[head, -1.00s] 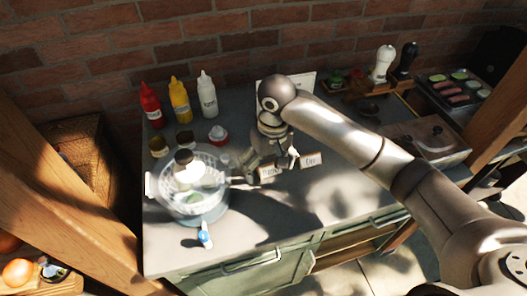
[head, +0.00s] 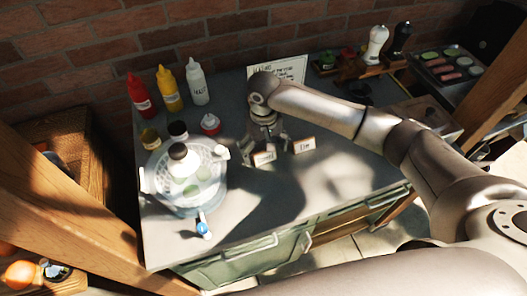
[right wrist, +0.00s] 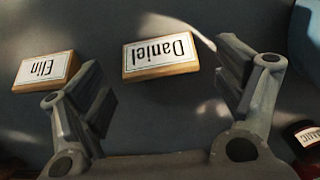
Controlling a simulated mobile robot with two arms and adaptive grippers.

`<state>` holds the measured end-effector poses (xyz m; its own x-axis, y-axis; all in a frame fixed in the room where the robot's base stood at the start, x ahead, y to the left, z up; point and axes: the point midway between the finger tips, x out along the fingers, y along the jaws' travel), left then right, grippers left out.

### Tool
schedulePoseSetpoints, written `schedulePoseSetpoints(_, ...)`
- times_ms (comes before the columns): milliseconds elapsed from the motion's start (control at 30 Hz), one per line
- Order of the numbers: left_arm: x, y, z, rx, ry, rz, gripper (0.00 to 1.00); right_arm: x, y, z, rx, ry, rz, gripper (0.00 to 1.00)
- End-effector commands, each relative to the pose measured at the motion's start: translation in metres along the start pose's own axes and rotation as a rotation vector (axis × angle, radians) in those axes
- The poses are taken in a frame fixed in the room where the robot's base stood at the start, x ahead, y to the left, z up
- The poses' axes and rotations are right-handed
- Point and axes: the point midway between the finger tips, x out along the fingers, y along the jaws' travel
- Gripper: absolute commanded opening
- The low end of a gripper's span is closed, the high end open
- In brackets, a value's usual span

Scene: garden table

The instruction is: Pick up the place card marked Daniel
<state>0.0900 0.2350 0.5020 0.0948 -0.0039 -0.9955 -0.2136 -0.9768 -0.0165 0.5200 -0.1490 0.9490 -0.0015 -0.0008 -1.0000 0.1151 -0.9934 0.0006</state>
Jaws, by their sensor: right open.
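The place card marked Daniel (right wrist: 160,55) is a small white card on a wooden block, upside down in the right wrist view. It lies between and just beyond the fingertips of my right gripper (right wrist: 165,88), which is open and empty. In the head view the Daniel card (head: 265,158) stands on the grey counter just in front of my right gripper (head: 264,143). A second card marked Elin (right wrist: 46,70) is outside the fingers; it also shows to the right in the head view (head: 304,145). My left gripper is out of view.
A written sign (head: 290,70) leans at the back. The counter's front right is clear.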

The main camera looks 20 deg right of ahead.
Motion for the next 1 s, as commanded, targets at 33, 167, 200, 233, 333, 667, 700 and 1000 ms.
schedulePoseSetpoints(33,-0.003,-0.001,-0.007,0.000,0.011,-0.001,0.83,0.005,0.000,0.001,0.001,-0.002,0.000,0.88)
schedulePoseSetpoints(167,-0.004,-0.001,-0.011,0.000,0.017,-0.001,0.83,0.016,0.000,0.000,-0.001,0.001,0.001,0.88)
schedulePoseSetpoints(200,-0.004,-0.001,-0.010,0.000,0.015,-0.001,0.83,0.017,0.000,0.000,-0.002,0.002,0.000,0.88)
schedulePoseSetpoints(233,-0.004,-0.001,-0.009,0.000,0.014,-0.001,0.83,0.018,0.000,0.000,-0.002,0.002,0.000,0.88)
schedulePoseSetpoints(333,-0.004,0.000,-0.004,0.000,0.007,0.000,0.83,0.018,0.000,0.000,-0.002,0.002,0.000,0.88)
schedulePoseSetpoints(667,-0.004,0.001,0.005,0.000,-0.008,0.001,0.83,0.017,0.000,0.000,-0.001,0.002,0.000,0.53)
schedulePoseSetpoints(700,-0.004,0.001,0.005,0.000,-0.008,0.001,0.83,0.017,0.000,0.000,-0.001,0.002,0.000,0.48)
schedulePoseSetpoints(1000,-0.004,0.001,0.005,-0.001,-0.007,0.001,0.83,0.017,0.000,0.000,-0.001,0.002,0.000,0.42)
